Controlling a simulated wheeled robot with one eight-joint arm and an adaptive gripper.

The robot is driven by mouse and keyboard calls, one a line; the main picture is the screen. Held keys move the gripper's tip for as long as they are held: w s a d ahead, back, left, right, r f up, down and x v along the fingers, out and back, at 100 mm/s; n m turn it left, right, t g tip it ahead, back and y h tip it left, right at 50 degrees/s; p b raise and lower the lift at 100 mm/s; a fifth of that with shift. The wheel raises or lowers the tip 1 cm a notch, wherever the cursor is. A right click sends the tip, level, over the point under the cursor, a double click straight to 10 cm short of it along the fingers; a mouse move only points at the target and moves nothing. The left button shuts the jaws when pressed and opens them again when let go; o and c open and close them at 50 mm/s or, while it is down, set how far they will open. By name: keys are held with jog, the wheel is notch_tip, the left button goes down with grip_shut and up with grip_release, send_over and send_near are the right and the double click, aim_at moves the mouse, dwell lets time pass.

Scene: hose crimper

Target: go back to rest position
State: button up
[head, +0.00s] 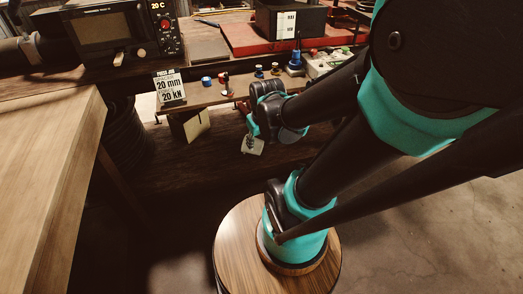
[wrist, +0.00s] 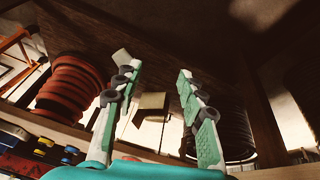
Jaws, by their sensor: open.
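My gripper (head: 250,138) is in front of the low wooden shelf in the head view, under the bent end of my arm. In the wrist view my gripper (wrist: 157,72) shows two green and white fingers with dark pads, spread apart. Nothing is between the fingertips. A small pale piece (head: 253,146) shows right by the gripper in the head view; I cannot tell whether it touches a finger.
A black machine (head: 103,38) with a display stands behind. A wooden table (head: 45,150) fills the left. A red coil (wrist: 70,90) shows in the wrist view.

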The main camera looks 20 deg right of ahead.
jog(key=shift+s+f+m, duration=0.55)
jog(key=shift+s+m, duration=0.1)
jog(key=shift+s, duration=0.05)
jog(key=shift+s+f+m, duration=0.5)
jog(key=shift+s+m, duration=0.15)
jog(key=shift+s, duration=0.05)
